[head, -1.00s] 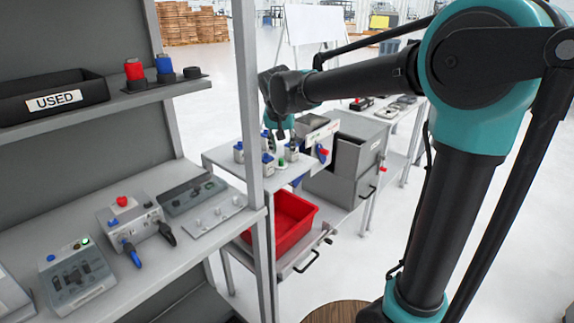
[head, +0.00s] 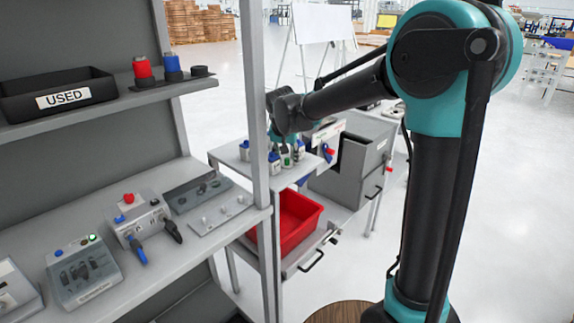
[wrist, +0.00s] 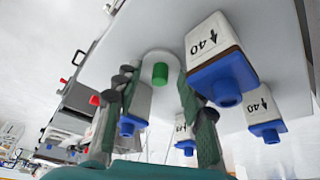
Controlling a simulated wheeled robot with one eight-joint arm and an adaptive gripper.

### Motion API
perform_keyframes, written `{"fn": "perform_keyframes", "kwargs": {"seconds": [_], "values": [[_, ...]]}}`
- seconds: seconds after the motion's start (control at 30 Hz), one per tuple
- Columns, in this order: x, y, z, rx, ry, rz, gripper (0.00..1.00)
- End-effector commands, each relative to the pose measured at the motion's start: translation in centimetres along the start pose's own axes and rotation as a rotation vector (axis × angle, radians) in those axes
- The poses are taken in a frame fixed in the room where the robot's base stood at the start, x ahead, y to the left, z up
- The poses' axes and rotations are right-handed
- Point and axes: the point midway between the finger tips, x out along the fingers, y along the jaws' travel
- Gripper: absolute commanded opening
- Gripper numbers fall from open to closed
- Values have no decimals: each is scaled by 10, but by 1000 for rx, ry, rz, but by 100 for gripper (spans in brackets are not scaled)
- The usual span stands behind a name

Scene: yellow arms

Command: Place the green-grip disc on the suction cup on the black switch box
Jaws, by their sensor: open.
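The green-grip disc (wrist: 160,73) has a green knob on a pale round base. It shows between the fingers in the wrist view, on the small light table. My gripper (wrist: 155,87) is open, its fingers on either side of the green grip. I cannot tell whether they touch it. In the head view my gripper (head: 284,142) is low over the table among the bottles and small, so details are unclear. I cannot identify the black switch box with certainty, and no suction cup can be made out.
White blue-capped bottles marked 40 (wrist: 215,58) stand close beside my fingers. A red bin (head: 298,222) sits below. Devices, including a red-button box (head: 140,218), occupy the left bench.

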Motion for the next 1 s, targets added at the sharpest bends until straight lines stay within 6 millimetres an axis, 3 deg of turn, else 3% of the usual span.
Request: {"fn": "perform_keyframes", "kwargs": {"seconds": [0.1, 0.43, 0.77, 1.0], "values": [[0, 0, 0, 0, 0, 0, 40], [0, 0, 0, 0, 0, 0, 0], [-2, 0, -1, 0, 0, 0, 0], [-21, 0, -8, 0, 0, 0, 0]]}}
